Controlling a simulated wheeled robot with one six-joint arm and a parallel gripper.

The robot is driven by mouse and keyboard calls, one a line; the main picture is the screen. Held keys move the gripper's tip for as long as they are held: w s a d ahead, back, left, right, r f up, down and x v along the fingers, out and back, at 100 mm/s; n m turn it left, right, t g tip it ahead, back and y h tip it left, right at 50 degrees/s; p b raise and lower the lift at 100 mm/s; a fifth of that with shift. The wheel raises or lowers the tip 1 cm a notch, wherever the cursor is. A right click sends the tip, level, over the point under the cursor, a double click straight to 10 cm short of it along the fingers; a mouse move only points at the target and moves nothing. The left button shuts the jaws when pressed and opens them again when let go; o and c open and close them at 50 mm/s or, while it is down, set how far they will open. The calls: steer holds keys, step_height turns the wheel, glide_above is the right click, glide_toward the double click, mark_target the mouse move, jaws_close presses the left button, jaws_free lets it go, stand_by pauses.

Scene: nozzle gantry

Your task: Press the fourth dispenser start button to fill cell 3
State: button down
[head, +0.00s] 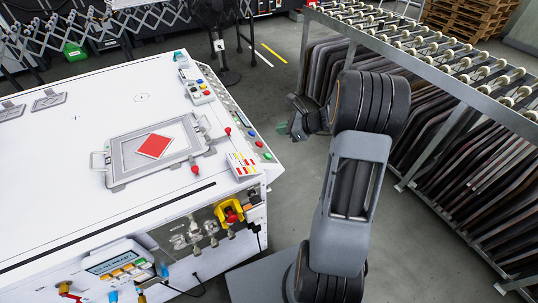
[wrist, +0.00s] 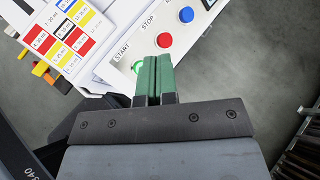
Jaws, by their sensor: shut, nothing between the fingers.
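My gripper (wrist: 154,62) is shut and empty, its two green fingers side by side. In the wrist view the fingertips lie just beside the green START button (wrist: 136,67), which is partly covered by the left finger. I cannot tell whether they touch. The red STOP button (wrist: 164,40) and a blue button (wrist: 186,15) sit farther along the same white panel. In the head view my gripper (head: 284,127) appears to the right of the machine's edge, where a green button (head: 267,156) and a red button (head: 259,144) show. No dispenser number is legible.
A card with red, yellow and blue labels (wrist: 75,32) lies beside the panel; it also shows in the head view (head: 243,165). A framed plate with a red square (head: 154,146) sits on the white machine top. A roller rack (head: 440,55) stands at right.

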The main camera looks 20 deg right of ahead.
mark_target(268, 156)
steer(key=shift+w+d+f+m+t, duration=0.25)
steer(key=shift+d+m, duration=0.15)
steer(key=shift+d, duration=0.1)
steer(key=shift+w+d+f+m+t, duration=0.2)
steer(key=shift+d+f+m+t, duration=0.05)
steer(key=shift+d+m, duration=0.2)
steer(key=shift+f, duration=0.1)
steer(key=a+f+b, duration=0.1)
steer(key=f+b, duration=0.1)
steer(key=a+f+b, duration=0.4)
steer(key=f, duration=0.1)
steer(key=shift+s+b, duration=0.3)
steer(key=shift+a+f, duration=0.1)
steer(key=shift+f, duration=0.05)
stand_by(1.5)
steer(key=shift+a+f+b, duration=0.2)
steer(key=shift+b, duration=0.2)
